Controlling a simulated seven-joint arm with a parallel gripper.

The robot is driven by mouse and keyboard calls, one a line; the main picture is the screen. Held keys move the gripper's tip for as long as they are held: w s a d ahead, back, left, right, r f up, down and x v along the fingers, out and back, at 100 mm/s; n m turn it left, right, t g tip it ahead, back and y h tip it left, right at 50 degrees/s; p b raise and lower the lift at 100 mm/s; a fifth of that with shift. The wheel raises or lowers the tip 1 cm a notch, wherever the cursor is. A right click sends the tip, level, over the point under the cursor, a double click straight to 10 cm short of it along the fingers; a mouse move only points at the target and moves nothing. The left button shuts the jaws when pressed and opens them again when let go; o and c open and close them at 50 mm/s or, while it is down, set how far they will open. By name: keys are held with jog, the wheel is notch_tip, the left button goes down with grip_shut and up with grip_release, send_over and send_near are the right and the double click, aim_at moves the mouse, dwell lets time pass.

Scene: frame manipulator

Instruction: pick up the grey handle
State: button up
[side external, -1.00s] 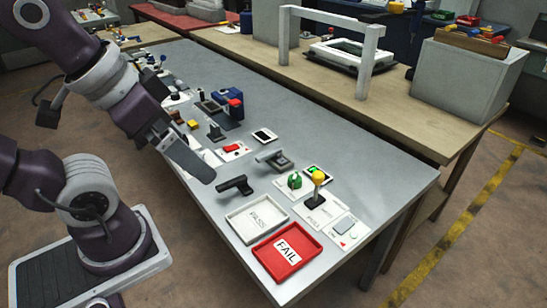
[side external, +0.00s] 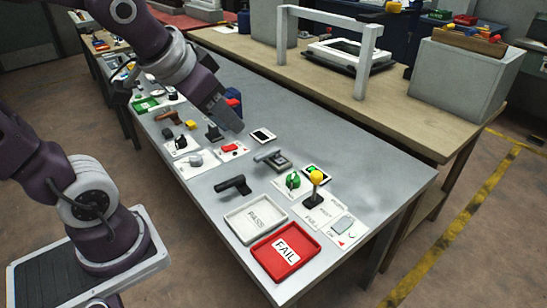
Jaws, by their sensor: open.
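A grey handle-shaped piece (side external: 272,158) lies on the grey table, right of the middle of the picture. A dark, nearly black handle-shaped piece (side external: 233,185) lies to its left and nearer the camera. A smaller grey lever (side external: 197,159) sits on a white card further left. I cannot tell for certain which one the task names. My gripper (side external: 232,124) is open and empty, pointing down over the table behind and left of the grey piece, apart from it. Its fingers overlap in this view and partly hide a blue box (side external: 234,97).
White PASS (side external: 256,218) and red FAIL (side external: 286,250) trays stand at the front. A yellow-topped joystick (side external: 316,186), green piece (side external: 293,181) and phone-like piece (side external: 263,136) sit nearby. A white frame (side external: 364,65) stands on the wooden bench behind.

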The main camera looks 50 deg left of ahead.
jog(key=w+a+f+t+y, duration=0.1)
jog(key=w+a+f, duration=0.4)
jog(key=w+a, duration=0.6)
jog(key=m+t+h, duration=0.1)
jog(key=t, duration=0.2)
send_over(271, 150)
jog(key=s, duration=0.4)
notch_tip(271, 150, down, 14)
jog(key=f+t, duration=0.1)
jog(key=f, duration=0.2)
jog(key=s+f+h, duration=0.1)
jog(key=f, duration=0.2)
jog(key=f+t, duration=0.1)
jog(key=f, duration=0.1)
jog(key=shift+s+a+f+n+t+h, duration=0.25)
jog(key=shift+a+f+n+t+h, duration=0.05)
jog(key=shift+a+f, duration=0.1)
jog(key=x, duration=0.4)
jog(key=d+x, duration=0.1)
jog(key=x, duration=0.2)
grip_shut()
